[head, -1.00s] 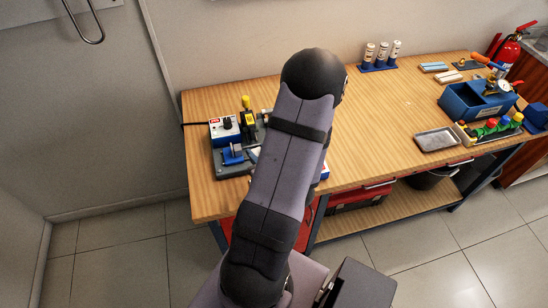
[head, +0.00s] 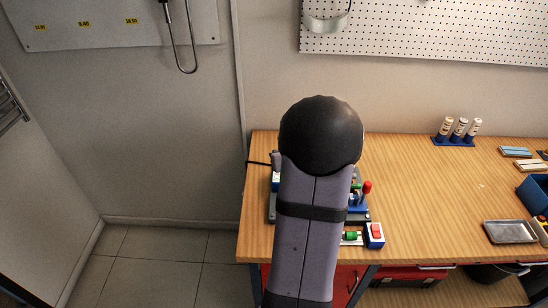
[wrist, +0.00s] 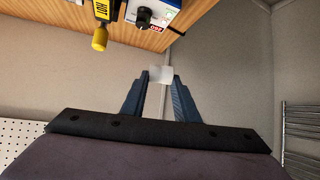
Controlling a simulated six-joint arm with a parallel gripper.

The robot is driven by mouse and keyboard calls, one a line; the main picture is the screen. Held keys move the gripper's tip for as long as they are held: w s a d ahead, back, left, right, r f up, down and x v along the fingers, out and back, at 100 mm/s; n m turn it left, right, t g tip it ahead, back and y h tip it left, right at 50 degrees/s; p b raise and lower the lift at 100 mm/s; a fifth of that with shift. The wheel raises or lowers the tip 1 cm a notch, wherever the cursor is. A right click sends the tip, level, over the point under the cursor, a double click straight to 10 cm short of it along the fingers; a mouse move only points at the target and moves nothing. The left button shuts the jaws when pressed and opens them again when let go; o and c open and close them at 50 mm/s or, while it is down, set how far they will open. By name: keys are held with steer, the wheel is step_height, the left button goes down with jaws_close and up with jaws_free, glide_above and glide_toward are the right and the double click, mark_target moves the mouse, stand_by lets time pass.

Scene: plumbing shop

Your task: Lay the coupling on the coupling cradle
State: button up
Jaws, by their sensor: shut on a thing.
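In the wrist view, the two dark fingers of my gripper (wrist: 160,80) are closed on a small white piece, which I take to be the coupling (wrist: 160,72). It sits at the fingertips, apart from the bench edge in that view. In the head view my own arm hides the gripper and the coupling. I cannot pick out the coupling cradle for certain; my arm covers much of the fixture on the left of the bench.
The wooden bench (head: 420,190) has clear room right of the fixture. A red switch box (head: 376,233) and a green part (head: 351,236) sit at its front. The wrist view shows a yellow-handled tool marked HOT (wrist: 100,30) and a control box (wrist: 150,14). A metal tray (head: 509,232) lies right.

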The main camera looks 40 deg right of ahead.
steer(key=s+f+m+g+h, duration=0.1)
steer(key=s+f+m+g, duration=0.1)
steer(key=s+f, duration=0.3)
step_height(320, 180, down, 2)
steer(key=shift+s+d+f+m+g+h, duration=0.15)
steer(key=shift+s+d+m+g+h, duration=0.2)
steer(key=shift+m, duration=0.35)
steer(key=shift+f, duration=0.2)
